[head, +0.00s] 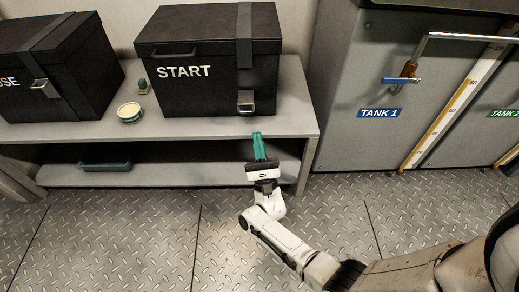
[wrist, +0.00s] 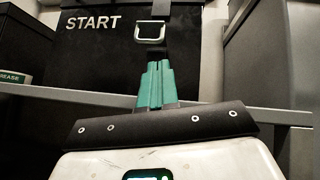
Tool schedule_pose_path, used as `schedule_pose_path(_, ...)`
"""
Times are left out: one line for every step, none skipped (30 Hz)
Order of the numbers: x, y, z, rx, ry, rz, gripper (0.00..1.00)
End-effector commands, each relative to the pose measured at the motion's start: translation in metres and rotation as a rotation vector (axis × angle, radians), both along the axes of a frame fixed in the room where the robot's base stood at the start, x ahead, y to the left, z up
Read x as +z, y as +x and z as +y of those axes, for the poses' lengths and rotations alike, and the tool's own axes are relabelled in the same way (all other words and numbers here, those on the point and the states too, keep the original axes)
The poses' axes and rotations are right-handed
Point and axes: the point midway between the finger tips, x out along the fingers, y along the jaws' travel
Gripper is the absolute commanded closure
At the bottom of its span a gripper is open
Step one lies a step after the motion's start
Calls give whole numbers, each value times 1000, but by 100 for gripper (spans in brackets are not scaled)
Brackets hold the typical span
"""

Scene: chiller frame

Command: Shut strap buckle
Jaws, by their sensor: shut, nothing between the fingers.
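The black START box (head: 208,75) stands on the bench shelf with a dark strap (head: 244,35) over the right part of its lid. A metal buckle (head: 245,101) is on the strap low on the box's front; it also shows as a pale metal loop in the wrist view (wrist: 150,32). I cannot tell whether its loop lies flat or stands out. My gripper (head: 257,136) has green fingers, which are shut and empty. It is in front of the shelf edge, below the buckle and apart from it; in the wrist view the fingertips (wrist: 158,66) point up towards the buckle.
A second black box (head: 55,65) with its own buckle (head: 42,88) stands left. A round tin (head: 129,112) and a small dark item (head: 143,86) sit between the boxes. A blue-grey tray (head: 105,163) lies on the lower shelf. The TANK 1 cabinet (head: 365,80) stands right.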

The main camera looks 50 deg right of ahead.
Motion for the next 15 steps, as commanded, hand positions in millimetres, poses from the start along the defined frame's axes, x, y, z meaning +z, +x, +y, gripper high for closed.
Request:
schedule_pose_path(8, 5, -4, -1, -1, -3, 100)
schedule_pose_path(11, 7, -6, -1, -1, -3, 100)
schedule_pose_path(16, 11, -9, -2, -1, -2, 100)
schedule_pose_path(20, 13, -11, -1, -1, -3, 100)
schedule_pose_path(23, 16, -13, 0, -1, -2, 100)
schedule_pose_path(26, 18, -15, 0, -1, -2, 100)
schedule_pose_path(28, 20, -16, 0, -1, -2, 100)
schedule_pose_path(30, 22, -17, 0, -1, -1, 100)
schedule_pose_path(33, 24, -18, 0, -1, -1, 100)
schedule_pose_path(34, 25, -19, 0, -1, -1, 100)
schedule_pose_path(35, 26, -20, 0, 0, 0, 100)
schedule_pose_path(37, 27, -21, 1, 0, 1, 100)
schedule_pose_path(38, 27, -21, 1, 0, 1, 100)
schedule_pose_path(38, 28, -22, 0, 0, 1, 100)
schedule_pose_path(39, 28, -22, 0, 0, 1, 100)
